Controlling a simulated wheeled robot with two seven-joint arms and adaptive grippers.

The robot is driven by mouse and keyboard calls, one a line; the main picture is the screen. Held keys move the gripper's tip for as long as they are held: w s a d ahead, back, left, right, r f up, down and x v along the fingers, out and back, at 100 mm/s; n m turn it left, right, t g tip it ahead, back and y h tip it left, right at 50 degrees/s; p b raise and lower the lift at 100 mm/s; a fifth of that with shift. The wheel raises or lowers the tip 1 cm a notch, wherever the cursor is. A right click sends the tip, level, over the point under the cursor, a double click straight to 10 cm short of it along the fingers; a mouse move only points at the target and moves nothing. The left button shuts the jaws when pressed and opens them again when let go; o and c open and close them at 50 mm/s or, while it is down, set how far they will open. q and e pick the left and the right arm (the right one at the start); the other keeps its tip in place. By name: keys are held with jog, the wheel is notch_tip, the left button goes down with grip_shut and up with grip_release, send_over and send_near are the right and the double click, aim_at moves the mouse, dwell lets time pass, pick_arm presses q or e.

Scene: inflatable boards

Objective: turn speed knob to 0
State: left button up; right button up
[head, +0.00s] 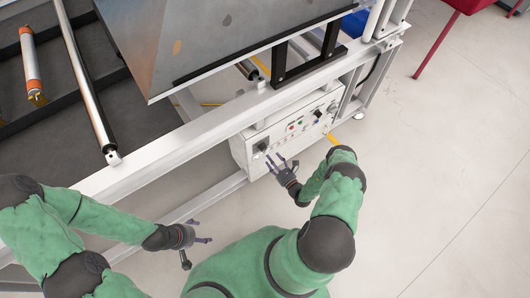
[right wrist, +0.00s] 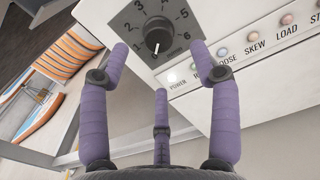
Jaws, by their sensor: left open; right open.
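The speed knob (right wrist: 159,35) is black and round, on a dark square dial plate with numbers around it. Its white pointer faces down in the right wrist view, at about the 0 mark. In the head view the knob (head: 261,146) sits at the left end of the white control box (head: 247,157). My right gripper (head: 281,164) is open just in front of that end. In the right wrist view the purple fingers of my right gripper (right wrist: 160,60) spread to either side of the dial, with nothing between them. My left gripper (head: 200,250) is open and empty, low and away from the box.
A row of labelled buttons (right wrist: 252,37) and a white power light (right wrist: 171,78) lie right of the dial. Another dark knob (head: 318,114) is further along the box. A white frame rail (head: 215,130) runs above the box. The floor (head: 450,190) at right is clear.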

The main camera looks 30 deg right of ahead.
aim_at(265, 150)
jog(key=shift+w+a+b, duration=0.15)
jog(key=shift+w+b, duration=0.15)
jog(key=shift+w, duration=1.25)
jog(key=shift+w+a+b, duration=0.15)
jog(key=shift+w+b, duration=0.15)
jog(key=shift+w, duration=1.2)
jog(key=c, duration=1.1)
